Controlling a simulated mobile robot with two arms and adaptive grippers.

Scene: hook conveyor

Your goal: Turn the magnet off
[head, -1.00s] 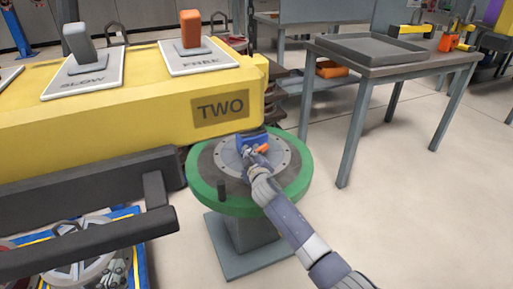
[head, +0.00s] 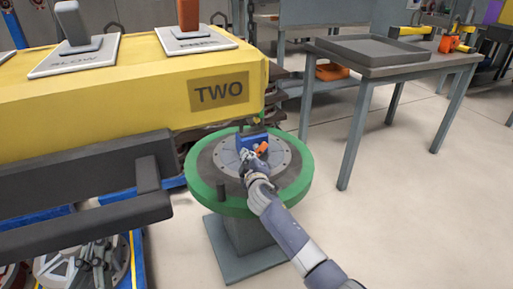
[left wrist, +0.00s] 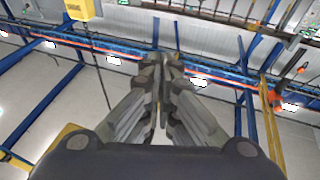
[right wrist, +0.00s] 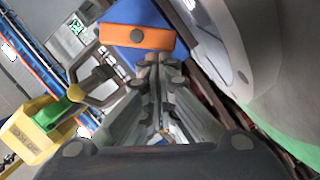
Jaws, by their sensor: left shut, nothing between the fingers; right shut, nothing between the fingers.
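The magnet is a blue block (head: 254,138) with an orange lever (head: 262,149) on the grey disc of a round green-rimmed stand (head: 293,192). My right gripper (head: 250,156) is shut and empty beside the magnet, close to the lever. In the right wrist view, the blue body (right wrist: 145,14) and orange lever (right wrist: 137,38) lie just beyond the fingertips (right wrist: 152,62). I cannot tell whether the fingertips touch the lever. My left gripper (left wrist: 166,60) is shut and empty, seen only in its wrist view, away from the magnet.
A yellow panel (head: 120,120) marked TWO, with levers on top, overhangs the stand at left. A dark bar (head: 80,180) runs below it. A grey table (head: 400,65) stands at right. In the right wrist view, a yellow hoist block (right wrist: 30,135) with a hook hangs at left.

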